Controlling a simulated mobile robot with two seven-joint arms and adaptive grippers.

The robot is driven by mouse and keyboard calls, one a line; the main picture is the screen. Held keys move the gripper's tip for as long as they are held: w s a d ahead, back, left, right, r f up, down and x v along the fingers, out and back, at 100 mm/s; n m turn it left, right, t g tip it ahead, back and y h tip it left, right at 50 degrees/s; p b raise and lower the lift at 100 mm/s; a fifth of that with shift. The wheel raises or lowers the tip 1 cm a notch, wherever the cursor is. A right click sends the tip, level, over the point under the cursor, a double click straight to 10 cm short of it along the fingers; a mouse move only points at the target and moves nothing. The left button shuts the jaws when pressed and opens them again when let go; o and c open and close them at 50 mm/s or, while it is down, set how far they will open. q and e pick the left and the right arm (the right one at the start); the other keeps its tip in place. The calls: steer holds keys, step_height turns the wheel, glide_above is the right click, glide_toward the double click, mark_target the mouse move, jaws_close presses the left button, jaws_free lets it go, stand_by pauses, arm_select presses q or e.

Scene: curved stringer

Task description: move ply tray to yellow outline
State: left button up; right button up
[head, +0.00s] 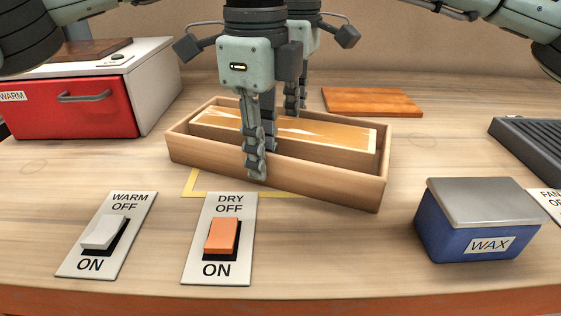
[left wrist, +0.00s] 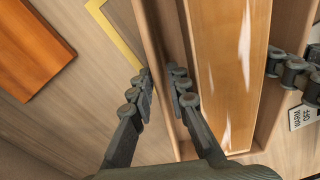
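The ply tray (head: 330,182) is a long wooden box with a pale wooden piece (head: 300,128) inside, its top glossy. It lies askew over the yellow outline (head: 232,193), which shows past the tray's front left and in the left wrist view (left wrist: 117,33). My right gripper (head: 262,155) has its fingers on both sides of the near wall and looks closed on it. My left gripper (head: 294,100) is at the far wall, partly hidden. In the left wrist view its fingers (left wrist: 162,80) straddle that wall closely. Whether the tray is lifted is unclear.
A red warmer box (head: 75,108) stands at the back left. An orange-brown board (head: 372,102) lies behind the tray. WARM (head: 105,235) and DRY (head: 219,240) switch plates are in front. A blue wax box (head: 478,225) and dark grille (head: 530,150) are at right.

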arm_select(q)
steer(key=shift+o, duration=0.5)
steer(key=shift+r, duration=0.1)
arm_select(e)
steer(key=shift+o, duration=0.5)
steer(key=shift+s, duration=0.1)
steer(key=shift+r, duration=0.2)
arm_select(q)
step_height(320, 180, up, 12)
arm_select(e)
step_height(320, 180, up, 12)
steer(key=shift+f, duration=0.15)
